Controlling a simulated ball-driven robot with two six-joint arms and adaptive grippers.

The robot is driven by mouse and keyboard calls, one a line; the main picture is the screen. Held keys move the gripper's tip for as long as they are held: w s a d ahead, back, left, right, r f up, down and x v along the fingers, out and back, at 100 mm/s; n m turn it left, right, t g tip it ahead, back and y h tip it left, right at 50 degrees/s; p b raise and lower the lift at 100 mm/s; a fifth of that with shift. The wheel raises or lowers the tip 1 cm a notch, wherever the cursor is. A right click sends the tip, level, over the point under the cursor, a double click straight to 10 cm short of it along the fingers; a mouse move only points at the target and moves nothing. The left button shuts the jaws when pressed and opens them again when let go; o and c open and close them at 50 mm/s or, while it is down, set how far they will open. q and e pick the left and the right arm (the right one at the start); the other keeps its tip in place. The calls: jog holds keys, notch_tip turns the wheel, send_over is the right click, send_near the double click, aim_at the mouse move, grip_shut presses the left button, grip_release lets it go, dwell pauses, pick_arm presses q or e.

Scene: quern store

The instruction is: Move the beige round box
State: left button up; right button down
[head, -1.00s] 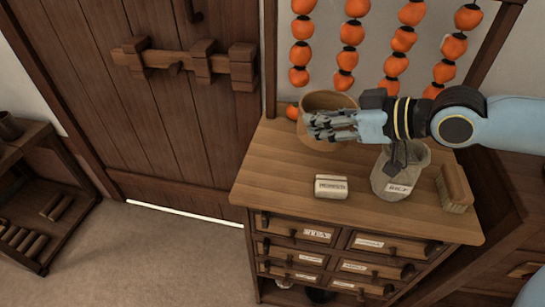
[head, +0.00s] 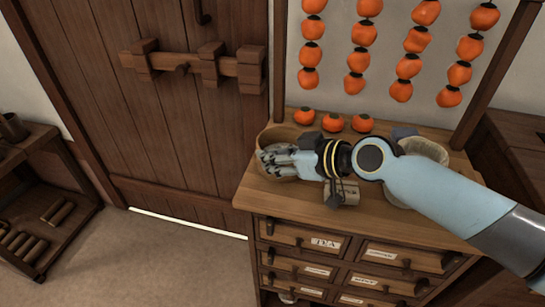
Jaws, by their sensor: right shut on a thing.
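The beige round box (head: 272,136), open at the top, is at the left end of the wooden cabinet top (head: 262,195). My right gripper (head: 265,157) is shut on the round box at its near side, and the fingers and hand cover part of its wall. I cannot tell whether its base touches the wood. My left gripper is not in view.
A small labelled block (head: 348,192) sits partly behind my right arm. A grey jar (head: 425,150) stands to the right, also partly covered. Loose persimmons (head: 332,122) lie along the back, below hanging strings of persimmons (head: 364,33). The cabinet's front left is clear.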

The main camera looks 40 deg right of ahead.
jog(key=c, duration=1.9)
grip_release()
jog(key=shift+f, duration=0.15)
jog(key=o, duration=0.5)
jog(key=shift+c, duration=0.2)
jog(key=shift+r, duration=0.25)
jog(key=p+v, duration=0.2)
jog(key=v, duration=1)
jog(key=shift+f, duration=0.1)
